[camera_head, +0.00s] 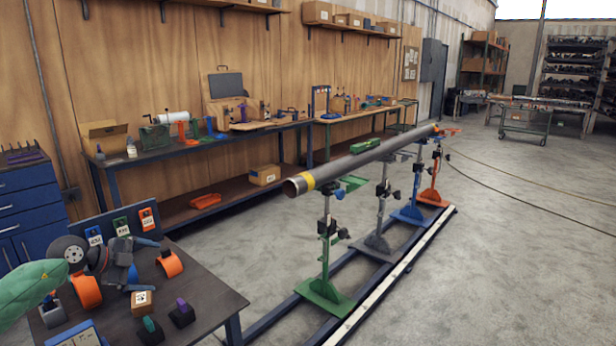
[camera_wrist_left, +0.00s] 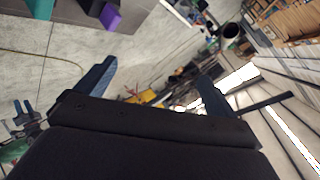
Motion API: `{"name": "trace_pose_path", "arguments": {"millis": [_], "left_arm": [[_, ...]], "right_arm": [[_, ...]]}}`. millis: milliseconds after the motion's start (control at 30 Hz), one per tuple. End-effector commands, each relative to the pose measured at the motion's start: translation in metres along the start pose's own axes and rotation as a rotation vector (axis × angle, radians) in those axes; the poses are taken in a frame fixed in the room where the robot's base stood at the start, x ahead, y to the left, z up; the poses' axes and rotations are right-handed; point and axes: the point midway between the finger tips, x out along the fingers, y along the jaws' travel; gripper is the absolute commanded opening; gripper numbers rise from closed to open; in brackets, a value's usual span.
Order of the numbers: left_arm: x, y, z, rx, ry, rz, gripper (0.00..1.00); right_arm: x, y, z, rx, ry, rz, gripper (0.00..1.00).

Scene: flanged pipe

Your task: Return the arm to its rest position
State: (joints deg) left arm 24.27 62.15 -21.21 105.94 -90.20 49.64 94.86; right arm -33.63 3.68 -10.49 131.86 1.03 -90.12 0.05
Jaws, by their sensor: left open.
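My left gripper (camera_head: 148,265) is at the lower left of the head view, above the near workbench (camera_head: 215,305). Its two bluish fingers are spread apart with nothing between them. In the left wrist view the gripper (camera_wrist_left: 155,78) also shows open and empty. The left arm comes in from the left edge, and its rest position is not marked in the views. A long grey pipe (camera_head: 340,167) with a yellow band near its open end lies on several stands, well clear of the gripper. My right gripper is not in view.
The near workbench carries orange clamp-like pieces (camera_head: 171,264), a small tan box (camera_head: 141,302) and dark blocks with purple (camera_head: 182,314) and green tops. A blue drawer cabinet (camera_head: 28,200) stands behind it. A long bench (camera_head: 200,143) lines the wall. Open floor lies right of the pipe.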

Motion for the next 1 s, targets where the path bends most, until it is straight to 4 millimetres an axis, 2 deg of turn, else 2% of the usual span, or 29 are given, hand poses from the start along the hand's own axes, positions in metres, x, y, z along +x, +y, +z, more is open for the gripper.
{"name": "trace_pose_path", "arguments": {"millis": [167, 267, 400, 600, 700, 800, 933, 1000], "left_arm": [[-0.009, -0.052, -0.032, 0.170, 0.090, -0.286, 0.94], [-0.022, -0.081, -0.048, 0.243, 0.105, -0.456, 0.94], [-0.045, -0.118, -0.066, 0.305, 0.086, -0.695, 0.94], [-0.081, -0.159, -0.080, 0.300, -0.017, -1.011, 0.94], [-0.094, -0.167, -0.078, 0.252, -0.102, -1.136, 0.94], [-0.102, -0.165, -0.070, 0.172, -0.207, -1.227, 0.94], [-0.101, -0.147, -0.053, 0.032, -0.365, -1.283, 0.94], [-0.095, -0.129, -0.042, -0.058, -0.456, -1.279, 0.94]], "right_arm": [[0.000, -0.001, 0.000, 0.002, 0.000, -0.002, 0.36], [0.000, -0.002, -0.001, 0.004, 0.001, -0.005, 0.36], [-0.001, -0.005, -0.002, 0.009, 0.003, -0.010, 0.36], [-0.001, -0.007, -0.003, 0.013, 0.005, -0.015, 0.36], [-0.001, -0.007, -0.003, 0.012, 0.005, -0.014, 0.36], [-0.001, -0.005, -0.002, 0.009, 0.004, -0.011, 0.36], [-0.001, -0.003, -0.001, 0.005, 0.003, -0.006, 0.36], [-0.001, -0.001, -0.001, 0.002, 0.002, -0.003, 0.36]]}}
